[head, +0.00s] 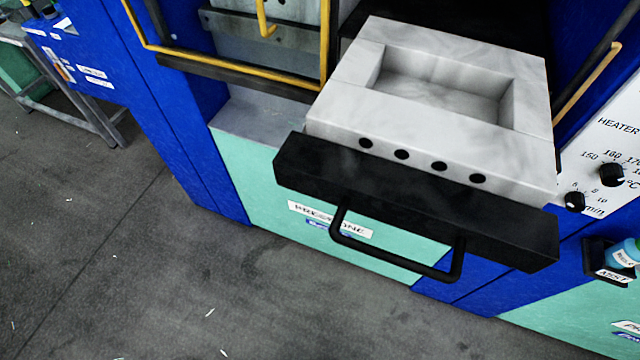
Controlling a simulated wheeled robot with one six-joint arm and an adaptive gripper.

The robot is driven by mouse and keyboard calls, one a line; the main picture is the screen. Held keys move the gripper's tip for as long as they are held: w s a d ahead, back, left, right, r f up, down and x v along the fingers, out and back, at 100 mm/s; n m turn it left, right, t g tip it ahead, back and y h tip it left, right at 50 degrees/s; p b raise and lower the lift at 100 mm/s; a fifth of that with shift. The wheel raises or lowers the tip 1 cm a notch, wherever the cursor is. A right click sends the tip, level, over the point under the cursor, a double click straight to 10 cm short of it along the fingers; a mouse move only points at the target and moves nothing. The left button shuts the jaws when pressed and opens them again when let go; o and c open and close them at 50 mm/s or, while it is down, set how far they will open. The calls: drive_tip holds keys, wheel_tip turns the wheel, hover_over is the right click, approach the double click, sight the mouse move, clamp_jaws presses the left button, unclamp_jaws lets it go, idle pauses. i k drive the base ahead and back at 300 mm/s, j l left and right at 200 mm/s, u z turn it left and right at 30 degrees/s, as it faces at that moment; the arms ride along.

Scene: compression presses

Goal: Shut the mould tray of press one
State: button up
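The mould tray (430,145) of press one is a pale marbled block with a rectangular hollow, in the upper right of the head view. It sticks out from the press front, so it is drawn open. A black front bar (400,200) runs along its near side, with a black U-shaped handle (400,264) hanging below. Several dark holes line the block's front face. The press one label (330,219) on the green panel is partly hidden behind the handle. My gripper is not in this view.
A yellow-framed guard (235,80) stands left of the tray. A heater panel with knobs (612,174) is at the right, above a small blue-topped item (624,252). A bench (75,105) stands far left. The grey floor (150,270) in front is clear apart from small scraps.

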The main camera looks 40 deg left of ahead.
sight(439, 137)
drive_tip(key=u, duration=0.75)
drive_tip(key=k, duration=0.05)
